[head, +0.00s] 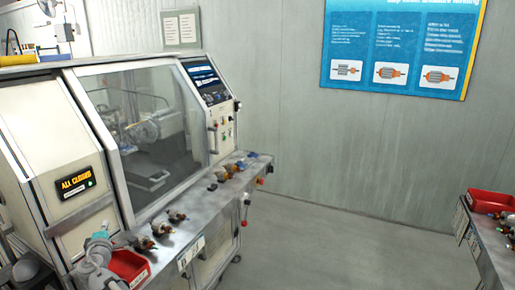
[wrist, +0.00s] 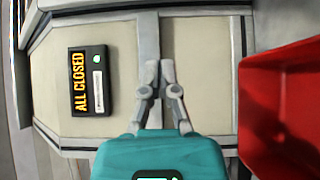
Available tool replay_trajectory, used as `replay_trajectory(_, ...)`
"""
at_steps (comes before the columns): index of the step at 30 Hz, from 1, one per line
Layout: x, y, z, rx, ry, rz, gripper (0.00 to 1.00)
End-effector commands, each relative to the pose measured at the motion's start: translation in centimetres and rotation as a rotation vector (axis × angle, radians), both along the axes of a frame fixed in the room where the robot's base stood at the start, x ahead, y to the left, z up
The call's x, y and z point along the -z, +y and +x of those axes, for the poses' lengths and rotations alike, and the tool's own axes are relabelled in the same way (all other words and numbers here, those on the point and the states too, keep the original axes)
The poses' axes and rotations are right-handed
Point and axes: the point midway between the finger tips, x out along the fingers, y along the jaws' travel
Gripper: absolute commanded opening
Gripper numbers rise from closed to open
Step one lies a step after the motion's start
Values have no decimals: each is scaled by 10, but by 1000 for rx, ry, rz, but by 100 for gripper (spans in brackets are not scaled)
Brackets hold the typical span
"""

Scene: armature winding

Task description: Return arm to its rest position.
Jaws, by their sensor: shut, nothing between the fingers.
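My gripper (wrist: 160,66) is in the wrist view, with its grey fingers together and nothing between them. Its teal body fills the bottom middle of that view. In the head view my arm and the teal gripper body (head: 99,237) are at the lower left, close to the machine's front and beside a red bin (head: 130,266). The fingertips are too small to make out there. The red bin (wrist: 285,110) is at the right of the wrist view, apart from the fingers.
The winding machine (head: 60,130) has a closed window and an "ALL CLOSED" display (head: 76,183), also in the wrist view (wrist: 88,80). Several small armatures lie on its front shelf (head: 205,208). Another table with a red bin (head: 490,201) stands at right. The floor (head: 330,240) between is clear.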

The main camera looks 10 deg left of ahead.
Motion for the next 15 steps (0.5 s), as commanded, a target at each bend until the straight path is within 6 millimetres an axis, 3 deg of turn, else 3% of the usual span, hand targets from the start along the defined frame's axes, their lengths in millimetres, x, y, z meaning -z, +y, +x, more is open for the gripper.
replay_trajectory(5,5,-32,21,64,40,24,0)
replay_trajectory(8,11,-63,41,128,82,48,0)
replay_trajectory(15,32,-167,92,338,222,131,0)
